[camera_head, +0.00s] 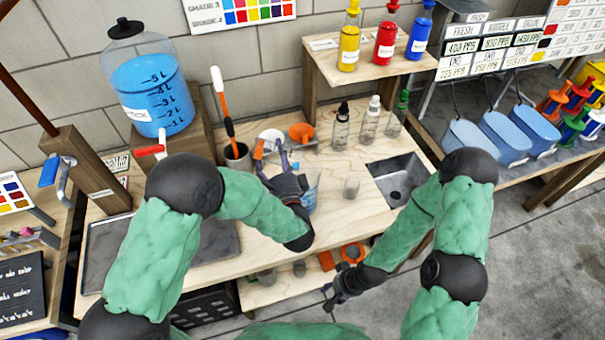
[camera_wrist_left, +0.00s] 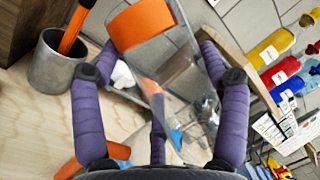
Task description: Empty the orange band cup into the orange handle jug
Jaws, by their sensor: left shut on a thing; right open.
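My left gripper (camera_head: 272,158) is above the wooden bench, shut on the clear orange band cup, whose orange band (camera_wrist_left: 140,24) shows in the left wrist view. The cup lies tilted between the purple fingers (camera_wrist_left: 158,92). In the head view its orange band (camera_head: 258,149) shows beside the fingers. A clear vessel with blue in it (camera_head: 311,197) is partly hidden behind my left wrist; I cannot tell whether it is the orange handle jug. An orange piece (camera_wrist_left: 112,151) shows low in the left wrist view, its owner unclear. My right gripper (camera_head: 335,291) is open and empty in front of the bench.
A small clear cup (camera_head: 351,187) stands on the bench, left of the sink (camera_head: 400,178). A metal pot (camera_head: 238,157) holds a long orange-handled tool. An orange funnel (camera_head: 302,132) and several small bottles (camera_head: 369,123) stand behind. A blue-filled dispenser (camera_head: 153,92) is at left.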

